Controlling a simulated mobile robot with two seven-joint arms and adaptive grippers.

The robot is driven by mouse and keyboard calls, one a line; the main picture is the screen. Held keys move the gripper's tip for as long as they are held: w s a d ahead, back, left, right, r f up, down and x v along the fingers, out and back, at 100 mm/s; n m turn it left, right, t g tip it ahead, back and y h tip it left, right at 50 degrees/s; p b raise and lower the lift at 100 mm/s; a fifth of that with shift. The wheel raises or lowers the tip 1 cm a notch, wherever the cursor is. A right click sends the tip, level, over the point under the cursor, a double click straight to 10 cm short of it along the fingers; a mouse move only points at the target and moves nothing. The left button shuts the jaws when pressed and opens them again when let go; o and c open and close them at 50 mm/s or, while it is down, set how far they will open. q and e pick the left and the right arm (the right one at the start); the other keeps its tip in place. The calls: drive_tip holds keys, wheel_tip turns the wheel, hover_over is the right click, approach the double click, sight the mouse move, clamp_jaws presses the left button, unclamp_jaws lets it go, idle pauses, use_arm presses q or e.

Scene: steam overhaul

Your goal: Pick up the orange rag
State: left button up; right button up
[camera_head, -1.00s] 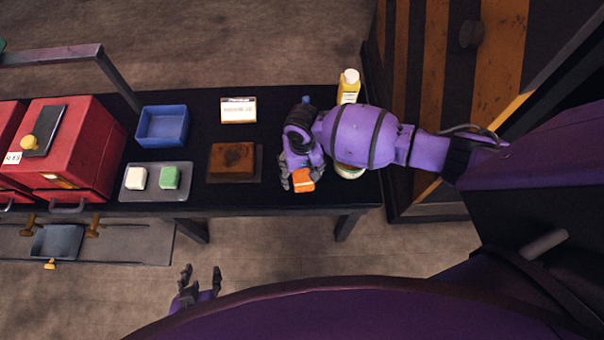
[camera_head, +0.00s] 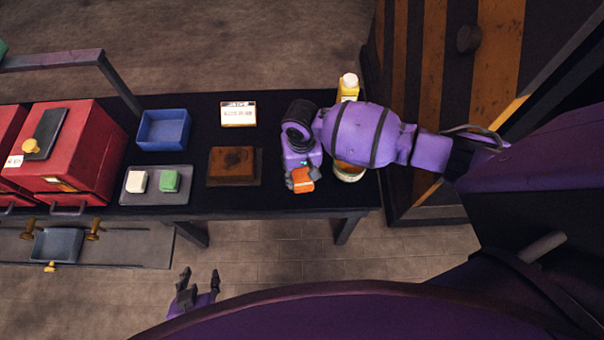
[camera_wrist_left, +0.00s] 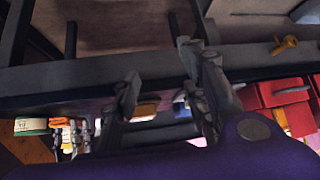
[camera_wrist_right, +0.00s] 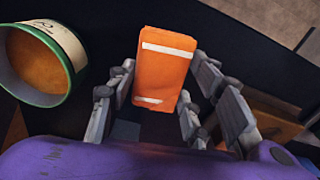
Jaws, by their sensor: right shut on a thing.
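The orange rag (camera_head: 303,180) is a folded block with white stripes. In the head view it is at the front right of the black table, and in the right wrist view the rag (camera_wrist_right: 164,68) is between the fingers. My right gripper (camera_head: 300,176) is shut on it; its fingers (camera_wrist_right: 160,95) press the rag's sides. I cannot tell whether the rag touches the table. My left gripper (camera_head: 200,278) is open and empty, low in front of the table's edge; its spread fingers (camera_wrist_left: 165,88) show in the left wrist view.
Right of the rag stands an open tin (camera_wrist_right: 40,62) with a green rim, partly under my right arm. A yellow bottle (camera_head: 348,88) stands behind. Left are a rusty brown block (camera_head: 232,160), a tray (camera_head: 150,197) with two small blocks, a blue bin (camera_head: 163,128) and red boxes (camera_head: 80,150).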

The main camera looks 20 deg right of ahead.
drive_tip(key=s+a+r, duration=0.1)
drive_tip(key=r, duration=0.1)
drive_tip(key=s+a+r, duration=0.1)
drive_tip(key=r, duration=0.1)
drive_tip(key=s+a+r+p, duration=0.1)
drive_tip(key=r, duration=0.1)
drive_tip(key=shift+r, duration=0.1)
drive_tip(key=s+a+r, duration=0.4)
drive_tip(key=s+a, duration=0.2)
drive_tip(key=s, duration=0.1)
drive_tip(key=shift+s+a+r, duration=0.2)
drive_tip(key=shift+r, duration=0.05)
